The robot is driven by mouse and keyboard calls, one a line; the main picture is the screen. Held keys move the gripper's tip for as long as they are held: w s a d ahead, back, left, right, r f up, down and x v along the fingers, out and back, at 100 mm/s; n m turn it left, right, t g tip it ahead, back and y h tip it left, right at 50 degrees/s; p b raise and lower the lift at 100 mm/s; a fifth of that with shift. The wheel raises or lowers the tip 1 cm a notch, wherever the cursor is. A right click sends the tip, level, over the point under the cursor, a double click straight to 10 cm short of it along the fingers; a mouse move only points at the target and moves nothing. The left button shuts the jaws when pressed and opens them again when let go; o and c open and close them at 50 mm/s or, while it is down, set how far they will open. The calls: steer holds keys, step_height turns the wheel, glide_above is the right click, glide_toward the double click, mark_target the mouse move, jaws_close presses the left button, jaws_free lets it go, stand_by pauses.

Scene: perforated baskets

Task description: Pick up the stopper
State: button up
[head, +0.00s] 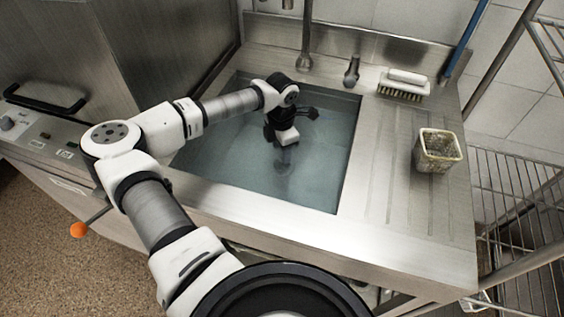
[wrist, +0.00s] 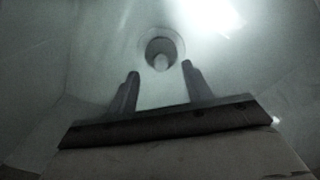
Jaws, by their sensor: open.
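Nothing is held. I cannot tell the exact gap from the fingertips to the stopper. In the head view my gripper (head: 284,158) points down into the water of the sink (head: 225,155), its lower part blurred under the surface. I cannot make out the stopper there.
The metal counter (head: 375,200) surrounds the sink. A faucet (head: 304,60) and a short spout (head: 352,70) stand behind it. A white brush (head: 404,82) and a dirty perforated basket (head: 437,150) are on the drainboard at right. A wire rack (head: 515,190) stands further right.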

step_height(320, 180, down, 4)
steer(key=shift+d+f+p, duration=0.1)
steer(key=shift+f+p, duration=0.1)
steer(key=shift+p, duration=0.3)
steer(key=shift+c, duration=0.2)
steer(key=shift+s, duration=0.1)
jaws_close()
